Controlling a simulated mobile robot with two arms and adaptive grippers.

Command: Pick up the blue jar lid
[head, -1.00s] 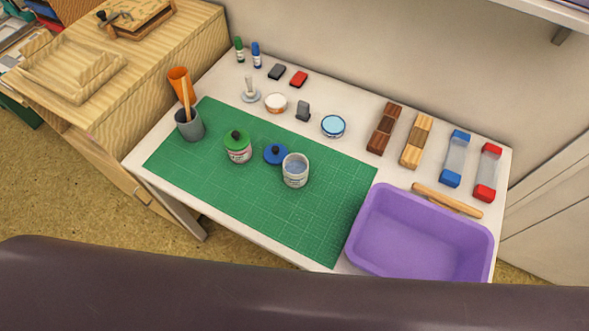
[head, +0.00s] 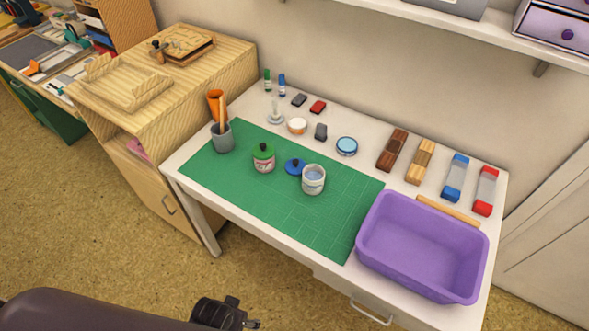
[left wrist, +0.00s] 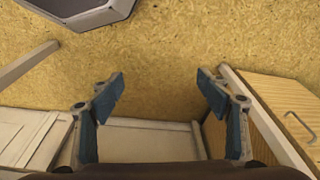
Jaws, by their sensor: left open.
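The blue jar lid (head: 295,167) with a dark knob lies on the green cutting mat (head: 215,165), just left of and behind an open jar (head: 313,180) with blue-grey contents. A second jar (head: 263,158) with a green lid stands to its left on the mat. My left gripper (left wrist: 160,95) is open and empty in the left wrist view, over the floor beside a wooden cabinet. In the head view a dark gripper part (head: 222,314) shows at the bottom edge, well in front of the table and far from the lid. My right gripper is not seen.
A purple bin (head: 415,250) stands at the table's front right, with a wooden rolling pin (head: 447,210) behind it. A grey cup with tools (head: 222,137) stands on the mat's left. Stamps, bottles and pads line the back. The mat's front is clear.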

